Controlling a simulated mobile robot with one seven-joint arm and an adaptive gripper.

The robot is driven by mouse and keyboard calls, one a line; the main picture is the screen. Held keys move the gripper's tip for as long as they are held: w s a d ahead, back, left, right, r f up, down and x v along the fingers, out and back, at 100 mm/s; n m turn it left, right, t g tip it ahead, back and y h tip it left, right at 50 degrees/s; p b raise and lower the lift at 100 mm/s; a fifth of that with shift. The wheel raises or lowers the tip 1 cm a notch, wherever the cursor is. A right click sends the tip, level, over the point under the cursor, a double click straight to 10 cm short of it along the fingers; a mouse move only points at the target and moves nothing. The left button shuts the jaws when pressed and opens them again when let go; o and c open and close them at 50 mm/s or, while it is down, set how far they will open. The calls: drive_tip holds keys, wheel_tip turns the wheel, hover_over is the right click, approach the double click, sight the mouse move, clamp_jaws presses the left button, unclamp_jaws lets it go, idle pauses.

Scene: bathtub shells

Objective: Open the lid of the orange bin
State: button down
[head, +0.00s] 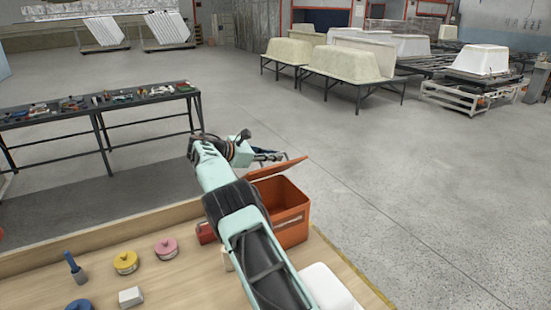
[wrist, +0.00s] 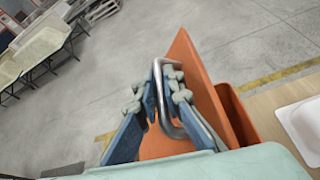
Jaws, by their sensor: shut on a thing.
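The orange bin (head: 290,222) stands on the wooden table beside my arm; its wall also shows in the wrist view (wrist: 240,116). Its orange lid (head: 280,168) is raised at a tilt, with a gap between lid and rim. In the wrist view the lid (wrist: 203,88) carries a bent metal handle (wrist: 158,78). My gripper (wrist: 162,85) is shut on this handle, its blue-grey fingers on both sides of it. The bin's inside is mostly hidden.
On the wooden tabletop (head: 200,285) are a yellow round container (head: 126,262), a pink one (head: 166,248), a blue-handled tool (head: 76,266), a white block (head: 131,297) and a white tray (head: 328,288). A tool bench (head: 100,106) stands behind. Floor beyond the bin is clear.

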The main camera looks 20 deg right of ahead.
drive_tip(key=shift+w+r, duration=0.3)
drive_tip(key=shift+w+a, duration=0.1)
drive_tip(key=shift+w, duration=0.05)
idle(0.5)
drive_tip(key=c, duration=2.3)
unclamp_jaws()
drive_tip(key=v, duration=1.2)
